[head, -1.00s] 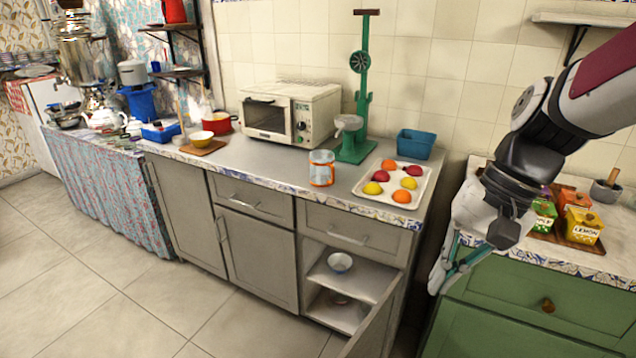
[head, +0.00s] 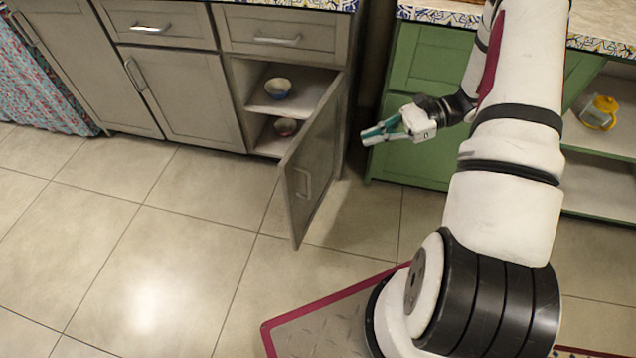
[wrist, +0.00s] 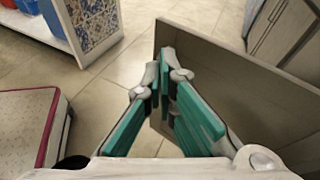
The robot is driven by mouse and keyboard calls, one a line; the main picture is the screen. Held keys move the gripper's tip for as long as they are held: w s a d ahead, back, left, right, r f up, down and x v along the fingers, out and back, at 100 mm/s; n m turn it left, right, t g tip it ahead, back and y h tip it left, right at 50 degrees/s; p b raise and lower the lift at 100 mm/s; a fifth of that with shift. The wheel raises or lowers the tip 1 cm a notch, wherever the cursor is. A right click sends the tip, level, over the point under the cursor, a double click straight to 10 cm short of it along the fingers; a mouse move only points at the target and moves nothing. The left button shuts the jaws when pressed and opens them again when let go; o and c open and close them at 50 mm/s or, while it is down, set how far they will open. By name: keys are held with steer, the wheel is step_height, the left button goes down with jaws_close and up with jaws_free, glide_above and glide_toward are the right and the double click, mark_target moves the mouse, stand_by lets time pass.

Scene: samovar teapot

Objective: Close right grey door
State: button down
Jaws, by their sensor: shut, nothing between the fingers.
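The right grey door (head: 315,160) stands wide open in the head view, hinged at the right side of the grey cabinet. Its outer face with a metal handle (head: 303,183) is turned toward the right. My gripper (head: 370,136) has teal fingers and is to the right of the door, pointing left toward it. It is shut and empty, apparently with a gap to the door. In the wrist view the door (wrist: 240,75) fills the right side as a grey-brown panel beyond my gripper (wrist: 163,85). The handle does not show there.
Green drawers (head: 420,60) stand close behind my gripper. The tiled floor (head: 180,240) left of the door is clear.

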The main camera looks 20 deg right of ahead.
steer(key=m+t+b, duration=0.2)
glide_toward(308, 171)
steer(key=f+b+x, duration=0.1)
steer(key=b+x, duration=0.1)
steer(key=x, duration=0.4)
steer(key=shift+w+y, duration=0.4)
steer(key=shift+a, duration=0.2)
